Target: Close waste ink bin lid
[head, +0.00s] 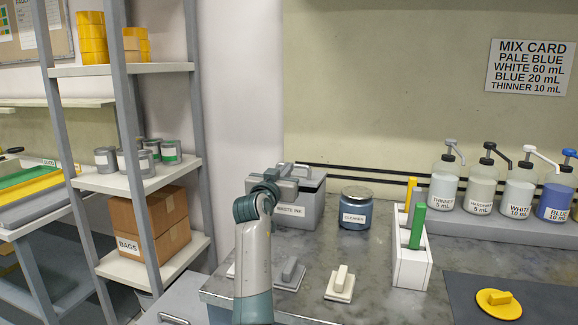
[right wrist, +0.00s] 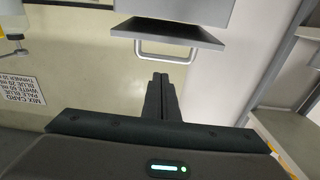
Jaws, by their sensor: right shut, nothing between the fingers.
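The grey waste ink bin (head: 299,214) stands on the counter against the back wall, with a "WASTE INK" label on its front. Its flat lid (head: 312,176) lies level across the top; I cannot tell whether a small gap is left under it. The lid's loop handle shows in the right wrist view (right wrist: 165,58), below the lid plate (right wrist: 168,33). My right gripper (head: 290,182) is above the bin and hides part of the lid. Its fingers (right wrist: 160,77) are shut, empty, with tips close to the handle; contact is unclear. My left gripper is out of view.
A blue cleaner jar (head: 356,212) stands right of the bin. A white holder (head: 411,262) with yellow and green tools is further right, near several pump bottles (head: 482,188). A shelf rack (head: 135,175) stands left.

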